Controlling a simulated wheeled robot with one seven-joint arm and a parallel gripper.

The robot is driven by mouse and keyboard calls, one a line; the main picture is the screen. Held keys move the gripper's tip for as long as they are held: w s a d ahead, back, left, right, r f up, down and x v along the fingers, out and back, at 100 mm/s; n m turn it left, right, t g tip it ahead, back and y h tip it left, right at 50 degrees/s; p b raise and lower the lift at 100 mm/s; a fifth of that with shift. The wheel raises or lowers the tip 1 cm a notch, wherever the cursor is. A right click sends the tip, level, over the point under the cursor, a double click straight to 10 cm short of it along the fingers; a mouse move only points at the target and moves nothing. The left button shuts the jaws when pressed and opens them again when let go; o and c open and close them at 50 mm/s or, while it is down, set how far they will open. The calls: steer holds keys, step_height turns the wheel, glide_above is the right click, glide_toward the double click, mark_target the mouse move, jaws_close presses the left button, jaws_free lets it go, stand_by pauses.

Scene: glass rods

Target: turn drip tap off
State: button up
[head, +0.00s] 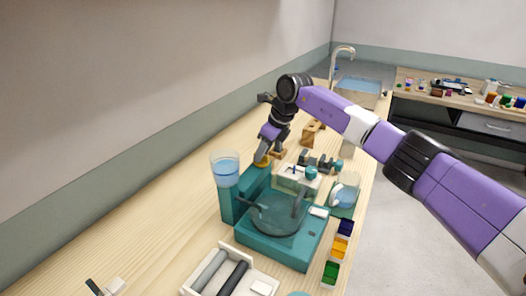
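A teal machine (270,243) stands on the wooden bench with a round dark basin (278,215) in its top. A clear cup of blue water (226,172) sits on the teal column at its left. I cannot make out the drip tap clearly; a small grey spout or lever (254,209) shows below the cup, beside the basin. My gripper (262,161) points down behind the cup, close to the machine's back edge. A yellow piece shows at its fingertips. The fingers are too small and overlapped to tell whether they are open or shut.
A white tray (215,258) with grey and black rods lies in front. Small colored blocks (340,248) line the right edge. A beaker of blue liquid (344,190) stands on a teal base at right. A sink (358,86) is at the far end.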

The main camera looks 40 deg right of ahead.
steer(key=shift+c, duration=0.4)
jaws_close()
steer(key=m+h+p, duration=0.1)
steer(key=m, duration=0.1)
steer(key=shift+r+m+p, duration=0.15)
steer(key=shift+m+p, duration=0.2)
steer(key=shift+m, duration=0.05)
steer(key=m, duration=0.1)
steer(key=m+h+p, duration=0.1)
steer(key=m, duration=0.1)
steer(key=shift+a+m+h, duration=0.2)
steer(key=shift+m+h, duration=0.1)
steer(key=m+h, duration=0.1)
steer(key=m, duration=0.2)
steer(key=m+g+h, duration=0.1)
steer(key=m, duration=0.2)
steer(key=shift+w+a, duration=0.15)
steer(key=m+g, duration=0.1)
steer(key=m, duration=0.1)
steer(key=m+h+b, duration=0.1)
steer(key=m, duration=0.2)
steer(key=shift+m+g, duration=0.3)
steer(key=shift+g, duration=0.1)
